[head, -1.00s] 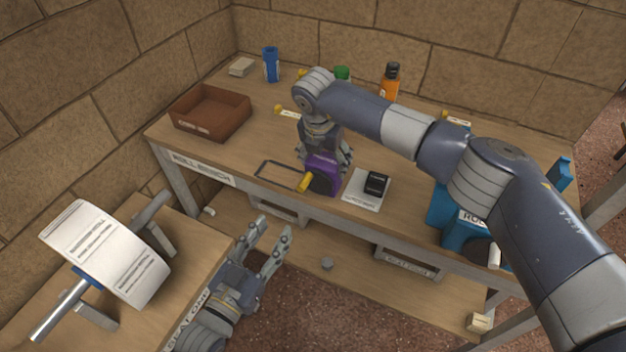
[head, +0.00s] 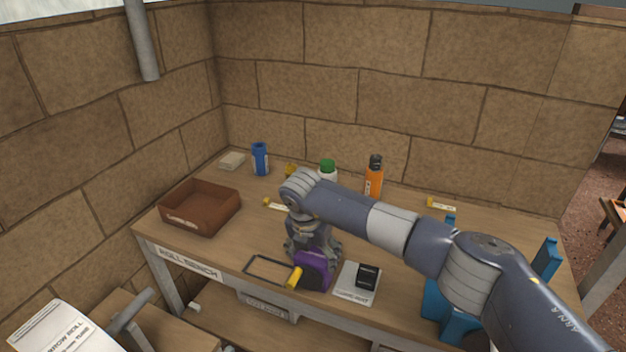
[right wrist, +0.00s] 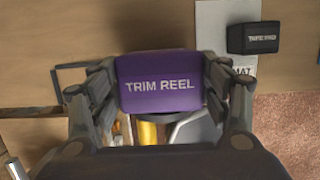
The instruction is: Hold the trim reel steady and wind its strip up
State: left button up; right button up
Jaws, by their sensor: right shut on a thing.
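The purple trim reel (head: 312,270) stands near the front edge of the roll bench in the head view. Its yellow handle or strip end (head: 294,277) sticks out at the front. In the right wrist view the reel (right wrist: 160,84) shows its "TRIM REEL" label between my fingers. My right gripper (right wrist: 160,88) is shut on the reel from above; in the head view this gripper (head: 313,250) partly hides it. My left gripper is outside the head view. The wound strip itself cannot be made out.
A black tape pad (head: 367,276) lies on a white mat (head: 350,291) right of the reel. A dark outlined frame (head: 268,268) is to its left. A brown tray (head: 200,208), blue can (head: 260,159) and orange bottle (head: 374,178) stand farther back. A blue holder (head: 436,300) is at right.

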jog(key=o, duration=1.4)
